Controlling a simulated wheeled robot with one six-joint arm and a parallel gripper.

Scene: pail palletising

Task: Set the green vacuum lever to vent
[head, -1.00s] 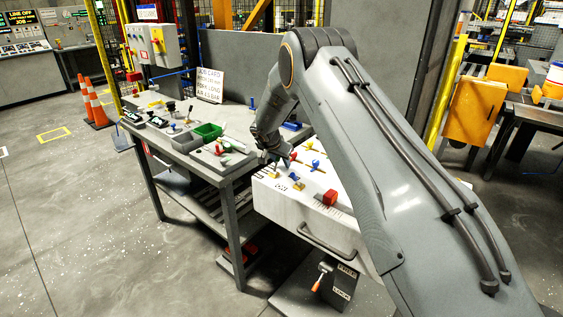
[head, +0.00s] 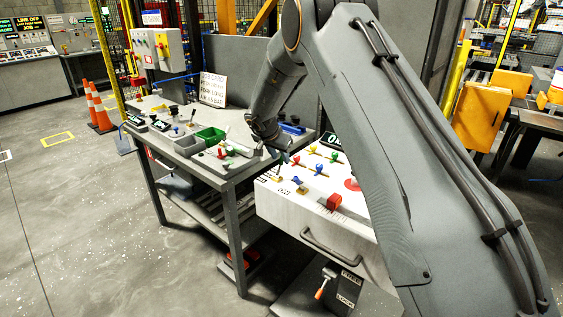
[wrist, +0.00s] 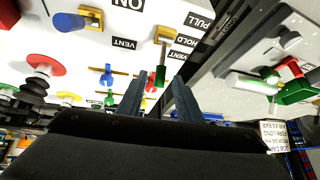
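The green vacuum lever has a green handle (wrist: 160,76) on a brass mount (wrist: 165,36) in the wrist view, on a white panel beside the labels PULL, HOLD and VENT. My gripper (wrist: 159,84) is open, with one dark finger on each side of the handle in the picture. I cannot tell whether either finger touches it. In the head view my gripper (head: 280,157) is low over the near-left part of the white cabinet top (head: 270,197), and the lever is largely hidden there.
A blue lever (head: 298,182) and a red block (head: 334,201) stand on the cabinet top. Several coloured valves stand behind them, and a red mushroom button (wrist: 45,65) shows in the wrist view. The grey bench (head: 228,177) with a green bin (head: 210,135) adjoins on the left.

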